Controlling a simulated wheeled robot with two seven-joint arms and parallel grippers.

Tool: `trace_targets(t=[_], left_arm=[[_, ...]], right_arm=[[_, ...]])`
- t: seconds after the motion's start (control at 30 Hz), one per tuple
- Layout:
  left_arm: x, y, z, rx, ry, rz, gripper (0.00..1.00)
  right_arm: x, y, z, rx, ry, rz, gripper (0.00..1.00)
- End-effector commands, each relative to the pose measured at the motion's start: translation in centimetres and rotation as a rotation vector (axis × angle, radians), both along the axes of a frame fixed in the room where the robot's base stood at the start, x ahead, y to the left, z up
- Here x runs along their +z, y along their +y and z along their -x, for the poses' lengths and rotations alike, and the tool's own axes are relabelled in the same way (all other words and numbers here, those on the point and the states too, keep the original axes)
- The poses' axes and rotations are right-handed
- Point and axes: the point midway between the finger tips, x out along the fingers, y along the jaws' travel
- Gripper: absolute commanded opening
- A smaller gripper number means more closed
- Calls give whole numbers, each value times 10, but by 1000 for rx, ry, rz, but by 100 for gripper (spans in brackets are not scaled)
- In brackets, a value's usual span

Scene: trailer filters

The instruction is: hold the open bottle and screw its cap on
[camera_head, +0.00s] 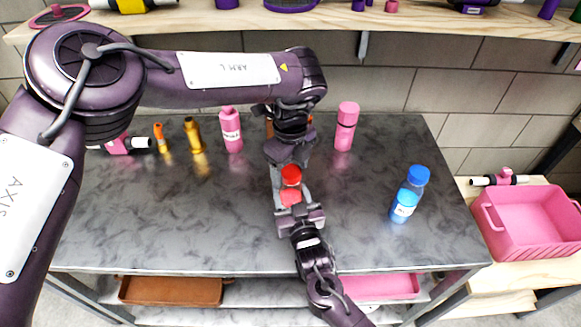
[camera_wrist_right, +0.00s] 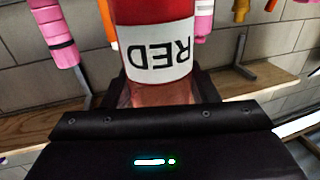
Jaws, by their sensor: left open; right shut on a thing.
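A red bottle (camera_head: 289,197) stands upright over the middle of the table, and its white label reading RED fills much of the right wrist view (camera_wrist_right: 158,50). A bright red round cap (camera_head: 291,173) shows at the bottle's top; I cannot tell whether it is seated or threaded. My right gripper (camera_head: 292,207) is shut on the red bottle from the front. My left gripper (camera_head: 287,163) is open and reaches in from behind, its fingers close to the cap. The bottle's mouth is hidden.
A blue bottle (camera_head: 409,194) stands at right, a pink bottle (camera_head: 346,126) behind. Another pink bottle (camera_head: 231,130) and a gold bottle (camera_head: 193,135) stand back left. A pink crate (camera_head: 529,238) sits beyond the table's right edge. The table's left front is clear.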

Motion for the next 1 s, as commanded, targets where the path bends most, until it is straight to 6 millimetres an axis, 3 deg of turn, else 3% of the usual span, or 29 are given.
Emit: trace_targets(t=[0.17,0.4,0.6,0.77,1.0], left_arm=[[21,0,-1,0,-3,2,68],[73,0,-1,1,-4,2,68],[106,-1,-1,0,-2,1,68],[118,0,0,0,-1,1,68],[119,0,0,0,1,1,68]], right_arm=[[0,0,0,0,1,0,0],[0,0,0,0,1,0,0],[0,0,0,0,1,0,0],[0,0,0,0,1,0,0],[0,0,0,0,1,0,0]])
